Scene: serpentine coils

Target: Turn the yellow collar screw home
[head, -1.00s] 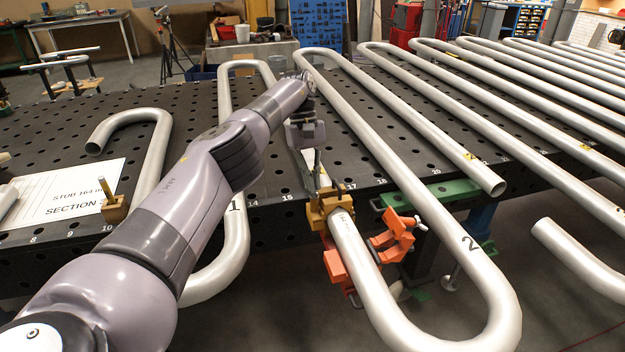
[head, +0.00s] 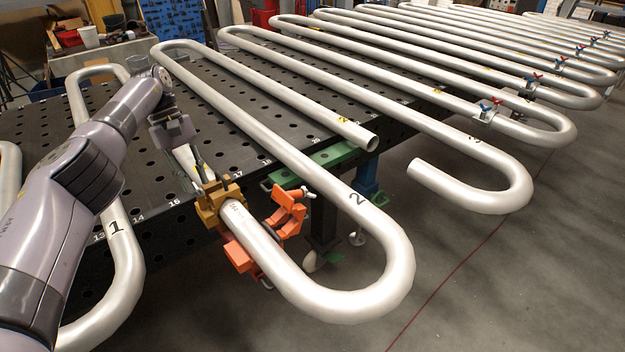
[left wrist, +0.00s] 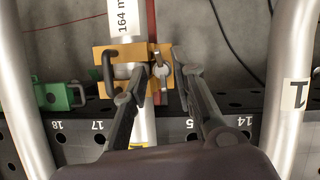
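The yellow-brown collar (head: 222,205) sits around the pipe marked 2, at the table's front edge. It also shows in the left wrist view (left wrist: 130,52), with a small metal screw (left wrist: 162,70) on its right part. My left gripper (head: 204,180) is just behind the collar, fingers pointing at it. In the left wrist view its two fingers (left wrist: 160,62) are apart, one on each side of the screw. I see a gap around the screw and cannot tell if either finger touches it. My right gripper is out of view.
An orange clamp (head: 287,216) is below and right of the collar. A green clamp (head: 312,165) lies along the table edge. The curved pipe 1 (head: 122,255) stands left, and several serpentine pipes fill the right. Open floor (head: 480,285) lies at lower right.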

